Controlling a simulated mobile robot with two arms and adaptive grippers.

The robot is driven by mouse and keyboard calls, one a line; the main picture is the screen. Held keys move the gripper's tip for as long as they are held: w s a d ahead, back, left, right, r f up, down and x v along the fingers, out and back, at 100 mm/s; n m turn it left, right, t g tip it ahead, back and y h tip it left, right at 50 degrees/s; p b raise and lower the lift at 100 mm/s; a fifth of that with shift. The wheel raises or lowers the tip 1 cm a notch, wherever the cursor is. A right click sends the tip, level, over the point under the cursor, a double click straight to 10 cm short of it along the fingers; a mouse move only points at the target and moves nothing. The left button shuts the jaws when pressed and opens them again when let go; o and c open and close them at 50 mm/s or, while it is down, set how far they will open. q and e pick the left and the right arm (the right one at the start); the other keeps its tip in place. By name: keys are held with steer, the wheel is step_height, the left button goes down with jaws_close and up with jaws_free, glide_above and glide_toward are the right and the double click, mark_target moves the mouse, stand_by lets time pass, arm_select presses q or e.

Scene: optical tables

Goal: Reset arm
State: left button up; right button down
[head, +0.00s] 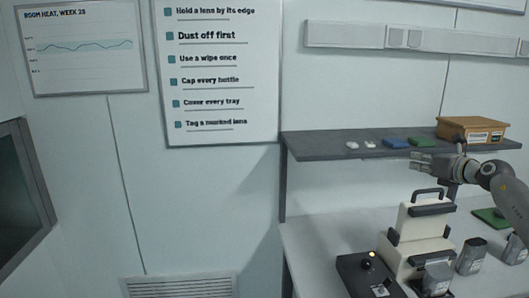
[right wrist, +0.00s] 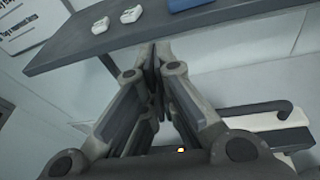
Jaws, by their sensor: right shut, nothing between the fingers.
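My right gripper (head: 426,162) is at the right of the head view, raised over the table and close to the front edge of the shelf. In the right wrist view my right gripper (right wrist: 158,52) has its fingertips together, with nothing between them. The fingertips show against the shelf edge there; I cannot tell whether they touch it. My right arm (head: 508,195) comes in from the right edge of the head view. My left gripper is not in either view.
A grey shelf (head: 325,147) holds small white items (head: 352,145), a blue item (head: 396,142), a green item (head: 422,141) and a brown box (head: 470,127). Below, a white device (head: 424,221) with a black handle, a black control box (head: 355,272) and grey containers (head: 470,256) stand on the table (head: 310,236).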

steer(key=w+a+f+m+t+y, duration=0.1)
steer(key=a+f+m+t+y, duration=0.3)
steer(key=a, duration=0.9)
steer(key=s+a+f+m+t+h, duration=0.1)
steer(key=s+a+f+m+h, duration=0.3)
steer(key=s+a+f+m, duration=0.45)
steer(key=s+a+f+m+g+h, duration=0.2)
steer(key=s+f+m+g+h, duration=0.55)
steer(key=s+f+m, duration=1.2)
steer(key=s+a+f+m+g+y, duration=0.1)
steer(key=s+a+f+g+y, duration=0.15)
steer(key=s, duration=0.65)
steer(key=s+a+f+m+g+y, duration=0.1)
steer(key=s+f+g, duration=0.25)
steer(key=s, duration=0.45)
steer(key=s+a+f+m+g+y, duration=0.1)
steer(key=s+f+g, duration=0.15)
steer(key=s, duration=0.65)
step_height(320, 180, down, 27)
steer(key=s+g+b, duration=0.1)
steer(key=g, duration=0.1)
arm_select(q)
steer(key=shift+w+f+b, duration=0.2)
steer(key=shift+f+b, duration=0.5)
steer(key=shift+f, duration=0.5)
arm_select(e)
steer(key=s+d+f+g, duration=0.1)
steer(key=s+d+f, duration=0.2)
steer(key=s+f, duration=1.3)
steer(key=shift+s, duration=0.4)
